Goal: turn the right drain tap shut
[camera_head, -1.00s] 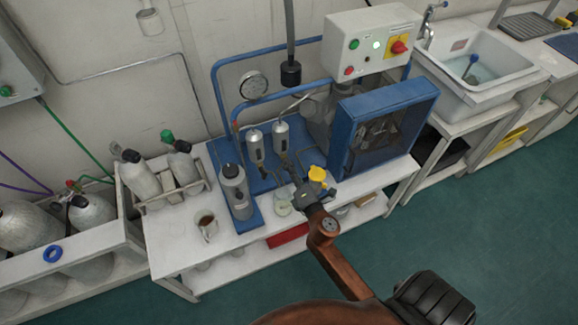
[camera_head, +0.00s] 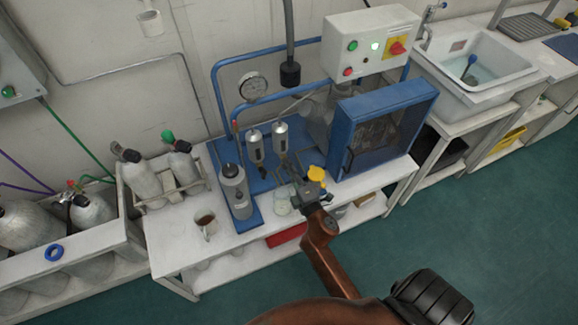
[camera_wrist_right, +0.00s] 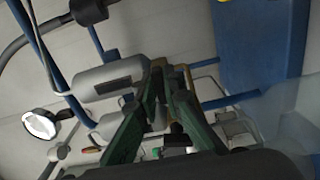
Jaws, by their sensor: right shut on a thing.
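Two silver filter cylinders hang side by side on the blue panel, the left one (camera_head: 255,146) and the right one (camera_head: 281,137). The right drain tap is below the right cylinder; I cannot make it out clearly, as my gripper covers it. My right gripper (camera_head: 296,172) reaches in from the front, its fingertips just under the right cylinder. In the right wrist view its green fingers (camera_wrist_right: 167,75) close together beside a silver cylinder (camera_wrist_right: 108,76), shut on the tap, which is mostly hidden between them. The tap's angle cannot be read. My left gripper is out of view.
A yellow cap (camera_head: 316,173) is close to the right of my gripper. A glass jar (camera_head: 282,204) stands just below it, and a blue guarded housing (camera_head: 386,120) to the right. A mug (camera_head: 207,226) and a grey cylinder (camera_head: 235,186) are to the left.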

